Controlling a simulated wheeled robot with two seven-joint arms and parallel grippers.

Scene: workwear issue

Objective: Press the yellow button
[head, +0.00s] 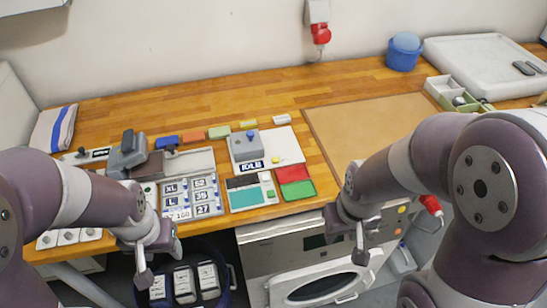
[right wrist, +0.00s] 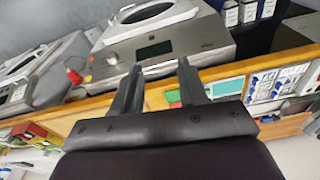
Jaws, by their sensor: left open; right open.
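A small yellow button-like spot (head: 275,160) shows on the white plate (head: 288,145) at the middle of the bench, beside a grey box with a blue-grey knob (head: 251,136). Small yellow and orange round parts (head: 402,209) also show on the front of the machine below the bench. My left gripper (head: 144,272) hangs open and empty in front of the bench's left part. My right gripper (head: 360,250) is open and empty in front of the machine, away from the white plate. Its two spread fingers show in the right wrist view (right wrist: 160,88).
Label trays (head: 191,198), a teal-screened device (head: 250,191) and a red-and-green tray (head: 295,181) lie near the bench's front edge. A brown mat (head: 365,125) is clear. A blue bin (head: 404,52) stands at the back right. The machine (head: 310,262) stands below the bench.

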